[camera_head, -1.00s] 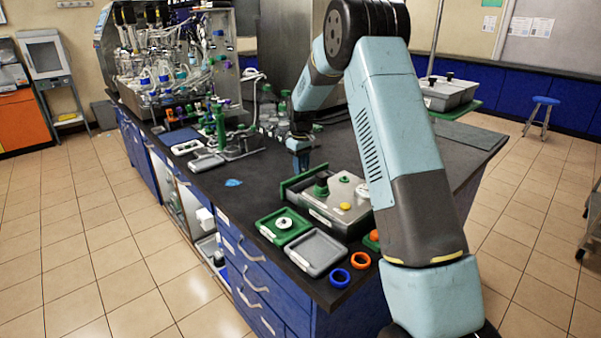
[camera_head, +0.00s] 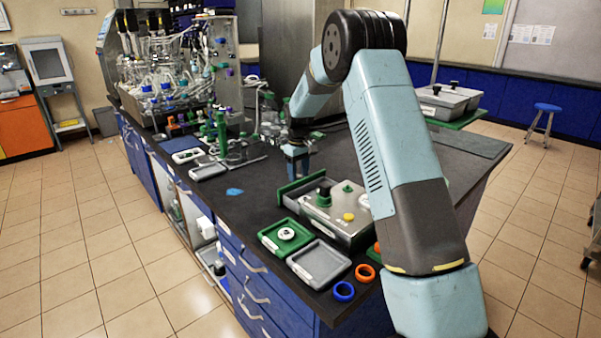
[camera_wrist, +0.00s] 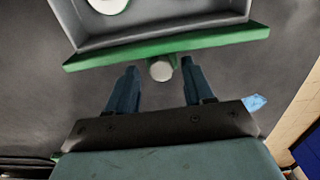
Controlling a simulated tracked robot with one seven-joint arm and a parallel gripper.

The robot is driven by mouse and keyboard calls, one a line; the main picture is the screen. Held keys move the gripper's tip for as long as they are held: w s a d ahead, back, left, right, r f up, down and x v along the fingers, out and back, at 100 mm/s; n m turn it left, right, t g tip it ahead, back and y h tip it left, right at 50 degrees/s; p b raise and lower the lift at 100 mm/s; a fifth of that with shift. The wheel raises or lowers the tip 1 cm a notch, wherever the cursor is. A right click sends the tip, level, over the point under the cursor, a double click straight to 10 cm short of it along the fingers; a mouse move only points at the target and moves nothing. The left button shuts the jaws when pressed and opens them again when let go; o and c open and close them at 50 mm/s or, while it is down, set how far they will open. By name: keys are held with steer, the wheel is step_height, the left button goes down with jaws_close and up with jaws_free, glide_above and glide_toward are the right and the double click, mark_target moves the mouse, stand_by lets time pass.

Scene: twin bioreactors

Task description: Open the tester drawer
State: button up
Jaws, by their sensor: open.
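The tester (camera_head: 362,222) is a metal box with a yellow button and dark and green knobs on top, on the dark bench. Its green drawer front (camera_head: 297,187) faces the far left side. In the wrist view, the green front (camera_wrist: 100,58) has a grey, walled tray (camera_wrist: 180,25) behind it, so the drawer looks drawn out at least partly. A white round piece (camera_wrist: 108,3) shows at the tray's edge. A pale round knob (camera_wrist: 160,69) sticks out from the front. My gripper (camera_head: 296,172) is open. In the wrist view its blue fingers (camera_wrist: 158,80) stand either side of the knob, apparently apart from it.
A green tray (camera_head: 268,240) with a white disc and a grey tray (camera_head: 318,264) lie before the tester. A blue ring (camera_head: 343,291) and an orange ring (camera_head: 365,273) lie near the bench edge. Glassware and tubing (camera_head: 175,80) crowd the far end. Bench left of my gripper is mostly clear.

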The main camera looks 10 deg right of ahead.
step_height(320, 180, up, 14)
steer(key=shift+f, duration=0.15)
stand_by(0.4)
